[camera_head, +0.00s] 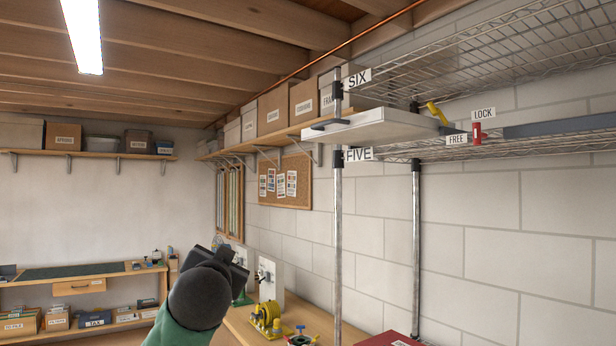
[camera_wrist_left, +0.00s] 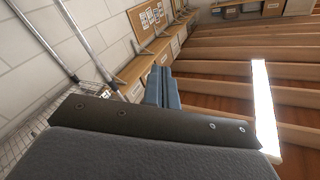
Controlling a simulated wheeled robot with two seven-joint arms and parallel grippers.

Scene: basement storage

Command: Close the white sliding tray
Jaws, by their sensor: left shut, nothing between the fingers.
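The white sliding tray (camera_head: 385,129) sticks out of the wire rack toward the left, between the labels SIX and FIVE. A dark handle (camera_head: 330,124) is on its front. My left gripper (camera_head: 232,256) is at the lower middle of the head view, well below and left of the tray, apart from it. Its fingers show together in the wrist view (camera_wrist_left: 163,88), shut and empty. The tray does not show clearly in the wrist view. My right gripper is in neither view.
The wire rack (camera_head: 520,50) has metal posts (camera_head: 338,230). A red piece (camera_head: 476,133) sits between LOCK and FREE labels, near a yellow lever (camera_head: 437,114). A workbench (camera_head: 243,325) with a yellow reel (camera_head: 268,320) is below. Boxes (camera_head: 272,110) line a wall shelf.

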